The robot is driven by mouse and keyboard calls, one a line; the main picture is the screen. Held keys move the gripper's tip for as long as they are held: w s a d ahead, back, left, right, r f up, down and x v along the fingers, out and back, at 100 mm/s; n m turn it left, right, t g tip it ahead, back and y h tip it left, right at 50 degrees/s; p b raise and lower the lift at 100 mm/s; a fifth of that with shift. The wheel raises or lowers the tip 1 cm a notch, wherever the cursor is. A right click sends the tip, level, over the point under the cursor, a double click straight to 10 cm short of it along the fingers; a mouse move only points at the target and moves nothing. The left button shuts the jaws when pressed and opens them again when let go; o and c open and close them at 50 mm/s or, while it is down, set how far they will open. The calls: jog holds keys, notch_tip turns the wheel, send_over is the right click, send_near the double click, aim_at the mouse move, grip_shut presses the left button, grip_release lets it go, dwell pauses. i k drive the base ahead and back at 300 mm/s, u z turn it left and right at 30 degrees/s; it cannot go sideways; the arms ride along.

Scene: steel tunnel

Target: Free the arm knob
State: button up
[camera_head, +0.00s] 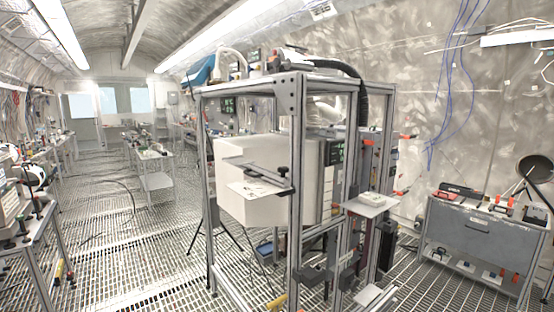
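A metal frame rig with aluminium posts (297,200) stands in the middle of the view, with a large white box-shaped unit (232,155) inside it. A dark flat arm (262,173) sticks out at the unit's front, over a pale plate (255,189). A small black knob (284,170) stands upright at the arm's right end, beside the front post. Whether this is the task's arm knob, and whether it is tight or loose, I cannot tell. My gripper is not in view.
A grey cabinet (470,243) with tools on top stands at the right. A workbench (30,235) with equipment is at the near left. A small table (153,160) stands farther back. Grated floor (140,235) is open left of the rig, with a dark cable across it.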

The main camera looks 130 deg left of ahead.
aim_at(283, 170)
jog(key=u, duration=4.85)
jog(key=i, duration=1.35)
jog(key=u, duration=0.35)
